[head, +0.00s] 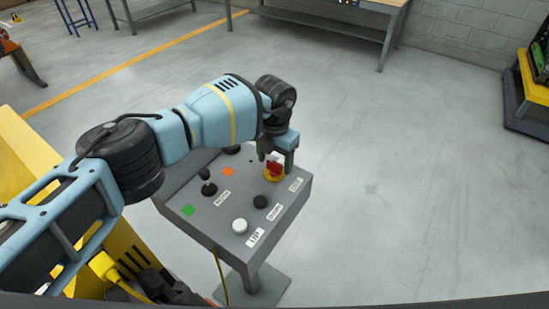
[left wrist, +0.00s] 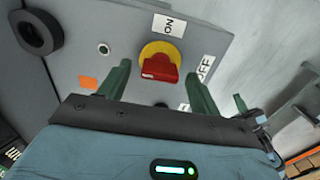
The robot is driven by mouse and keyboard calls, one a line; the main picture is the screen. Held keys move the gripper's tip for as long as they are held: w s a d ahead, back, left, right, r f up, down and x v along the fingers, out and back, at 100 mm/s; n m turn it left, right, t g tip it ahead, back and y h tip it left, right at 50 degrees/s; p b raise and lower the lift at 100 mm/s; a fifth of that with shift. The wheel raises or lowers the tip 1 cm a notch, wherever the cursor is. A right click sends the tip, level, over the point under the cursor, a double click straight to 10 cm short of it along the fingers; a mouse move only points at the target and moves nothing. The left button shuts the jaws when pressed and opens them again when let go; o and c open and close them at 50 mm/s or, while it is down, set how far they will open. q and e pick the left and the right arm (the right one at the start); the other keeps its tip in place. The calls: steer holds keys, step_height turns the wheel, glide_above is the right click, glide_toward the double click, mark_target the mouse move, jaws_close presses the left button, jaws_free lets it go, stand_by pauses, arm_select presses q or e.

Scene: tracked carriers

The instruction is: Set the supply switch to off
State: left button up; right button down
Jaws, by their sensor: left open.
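The supply switch is a red rotary knob (head: 274,169) on a yellow disc, on the far right part of the grey control panel (head: 225,243). In the left wrist view the red knob (left wrist: 160,68) has an ON label (left wrist: 168,25) above it and an OFF label (left wrist: 206,68) to its right. I cannot tell surely which label the knob points to. My left gripper (head: 273,160) is right at the knob. In the left wrist view its green fingers (left wrist: 160,86) stand open on either side of the knob, with gaps showing. My right gripper is not in view.
The panel also bears a black joystick (head: 208,187), a white button (head: 239,226), a black knob (head: 260,201), a green square (head: 188,210) and an orange square (head: 229,172). Workbenches stand at the back. The floor right of the panel is clear.

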mark_target(275, 162)
arm_select(q)
steer(key=shift+r, duration=3.95)
steer(key=shift+f, duration=0.1)
